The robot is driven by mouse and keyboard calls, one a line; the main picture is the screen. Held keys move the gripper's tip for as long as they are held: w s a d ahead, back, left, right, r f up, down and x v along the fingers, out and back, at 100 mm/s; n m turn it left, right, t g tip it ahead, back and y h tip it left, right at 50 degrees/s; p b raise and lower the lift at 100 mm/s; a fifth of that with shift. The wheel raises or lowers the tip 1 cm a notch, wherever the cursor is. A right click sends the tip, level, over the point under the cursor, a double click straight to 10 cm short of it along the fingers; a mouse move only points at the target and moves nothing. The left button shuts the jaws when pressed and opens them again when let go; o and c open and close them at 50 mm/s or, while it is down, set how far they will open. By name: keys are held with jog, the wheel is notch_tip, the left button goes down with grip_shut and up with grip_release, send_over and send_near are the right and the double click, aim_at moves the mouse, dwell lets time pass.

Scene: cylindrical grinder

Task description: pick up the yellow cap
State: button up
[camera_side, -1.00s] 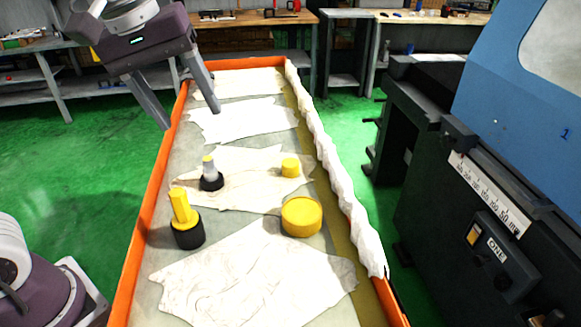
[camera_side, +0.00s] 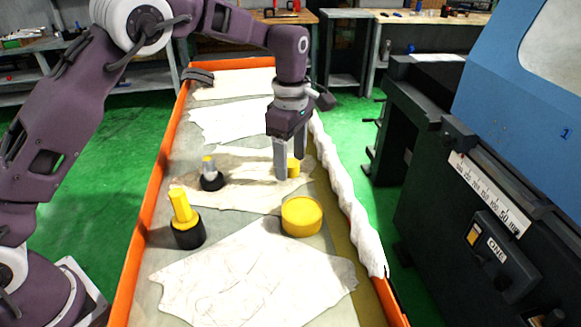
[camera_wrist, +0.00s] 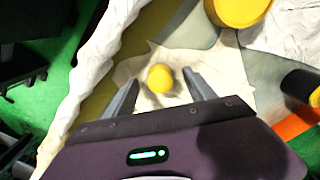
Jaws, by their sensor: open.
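A small yellow cap (camera_side: 293,170) sits on a white cloth in the side view, partly hidden by my fingers. In the wrist view the small cap (camera_wrist: 160,78) shows between the two fingertips, with space on both sides. My gripper (camera_side: 291,166) points down at it, open and empty; in the wrist view my gripper (camera_wrist: 161,80) has its fingers spread wide. I cannot tell whether the fingertips reach down beside the cap. A larger yellow cap (camera_side: 302,217) sits nearer the side camera, and the large cap (camera_wrist: 237,9) is cut off at the wrist view's top.
A black-based part with a yellow top (camera_side: 187,222) and a smaller grey-and-yellow one (camera_side: 210,175) stand to the left. An orange rim (camera_side: 146,213) edges the table. A bunched white cloth (camera_side: 342,195) lines the right edge; a machine (camera_side: 470,200) stands beyond.

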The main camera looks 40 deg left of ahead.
jog(key=shift+c, duration=0.3)
grip_shut()
notch_tip(320, 180, up, 10)
jog(key=s+a, duration=0.3)
jog(key=s, duration=0.1)
jog(key=s+a+r, duration=0.1)
jog(key=s+a, duration=0.3)
jog(key=s+a+r, duration=0.1)
jog(key=s+a, duration=0.3)
jog(key=shift+s+a, duration=0.1)
jog(key=shift+s, duration=0.25)
